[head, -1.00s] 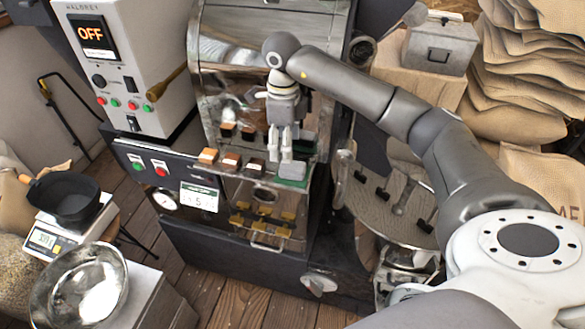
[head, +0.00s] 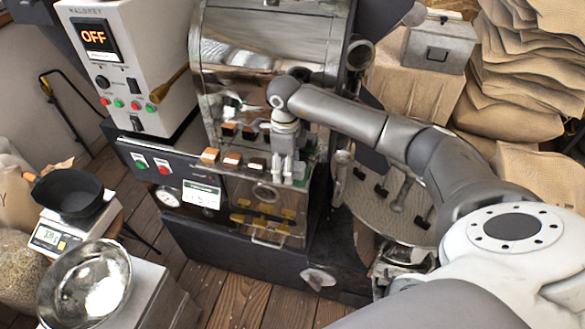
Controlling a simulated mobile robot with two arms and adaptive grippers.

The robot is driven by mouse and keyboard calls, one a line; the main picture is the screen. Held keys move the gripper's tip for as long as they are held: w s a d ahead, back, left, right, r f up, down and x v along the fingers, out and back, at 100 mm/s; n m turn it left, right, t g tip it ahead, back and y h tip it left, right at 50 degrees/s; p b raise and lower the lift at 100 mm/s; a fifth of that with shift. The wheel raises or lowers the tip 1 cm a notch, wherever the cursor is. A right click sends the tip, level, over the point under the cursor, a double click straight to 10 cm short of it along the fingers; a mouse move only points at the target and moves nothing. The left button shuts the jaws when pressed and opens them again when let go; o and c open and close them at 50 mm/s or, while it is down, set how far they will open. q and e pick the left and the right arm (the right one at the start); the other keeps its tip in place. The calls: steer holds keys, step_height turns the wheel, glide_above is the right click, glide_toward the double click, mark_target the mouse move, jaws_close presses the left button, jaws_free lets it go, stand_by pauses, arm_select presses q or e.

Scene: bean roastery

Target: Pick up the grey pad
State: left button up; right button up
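My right gripper (head: 287,176) points down at the right end of the ledge on the front of the roaster. Its pale fingers are low over the grey pad (head: 299,181), which has a greenish tint and is mostly hidden behind them. I cannot tell whether the fingers are apart beside the pad or shut on it. The pad appears to be still on the ledge, at the end of a row of brown and orange blocks (head: 232,158). My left gripper is not in view.
The roaster drum (head: 270,45) rises behind the gripper. A control box (head: 125,60) reading OFF stands at left. A round cooling tray (head: 395,205) is to the right. A scale with a black pan (head: 68,192) and a metal bowl (head: 88,290) are at lower left.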

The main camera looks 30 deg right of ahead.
steer(key=c, duration=0.7)
steer(key=shift+c, duration=0.2)
steer(key=shift+r, duration=0.1)
steer(key=shift+r+b, duration=0.45)
steer(key=s+a+r+b, duration=0.4)
steer(key=s+a+r, duration=0.4)
steer(key=a+r, duration=0.3)
steer(key=shift+s+a+r, duration=0.15)
steer(key=shift+a+r, duration=0.05)
steer(key=shift+r, duration=0.3)
